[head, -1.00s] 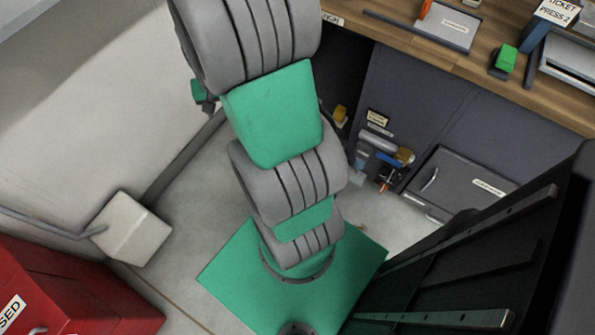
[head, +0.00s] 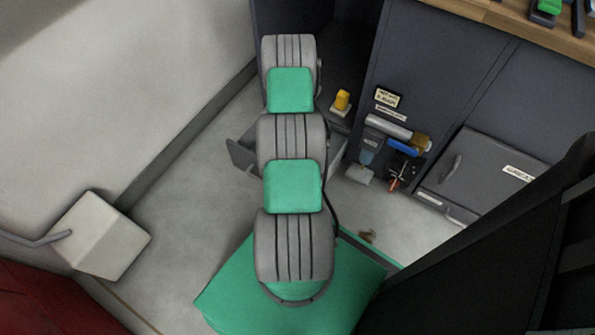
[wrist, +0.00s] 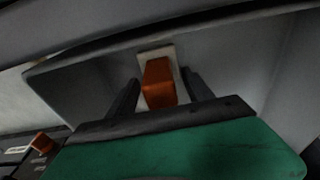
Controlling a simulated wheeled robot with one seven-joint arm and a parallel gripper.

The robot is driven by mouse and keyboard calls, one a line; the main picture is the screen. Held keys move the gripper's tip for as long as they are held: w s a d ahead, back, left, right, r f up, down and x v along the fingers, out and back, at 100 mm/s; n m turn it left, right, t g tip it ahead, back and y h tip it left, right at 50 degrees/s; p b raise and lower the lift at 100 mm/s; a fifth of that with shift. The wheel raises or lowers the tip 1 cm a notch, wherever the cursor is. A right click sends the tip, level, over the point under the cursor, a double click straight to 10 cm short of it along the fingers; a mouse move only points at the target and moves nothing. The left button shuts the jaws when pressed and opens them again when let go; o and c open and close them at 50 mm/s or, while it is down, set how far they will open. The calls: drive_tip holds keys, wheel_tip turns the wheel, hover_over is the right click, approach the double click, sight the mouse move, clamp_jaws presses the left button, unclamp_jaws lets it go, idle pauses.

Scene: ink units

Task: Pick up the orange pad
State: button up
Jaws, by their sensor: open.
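The orange pad (wrist: 158,82) shows in the wrist view as an orange block on a pale holder, inside a grey, walled space. My gripper (wrist: 161,77) is open, with one dark finger at each side of the pad in the picture. I cannot tell whether the fingers reach the pad's depth or touch it. The pad's lower end is close to the dark gripper edge. In the head view the gripper and the pad are hidden behind my arm.
A grey open bin or drawer (head: 243,156) juts out behind my arm. A yellow block (head: 342,99) stands beside a dark cabinet (head: 430,75) with labelled fittings. Another orange piece (wrist: 42,143) lies at lower left in the wrist view. Pale floor (head: 205,195) is clear left of my arm.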

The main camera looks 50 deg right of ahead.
drive_tip(key=shift+f, duration=0.35)
drive_tip(key=shift+r, duration=0.1)
clamp_jaws()
idle(0.3)
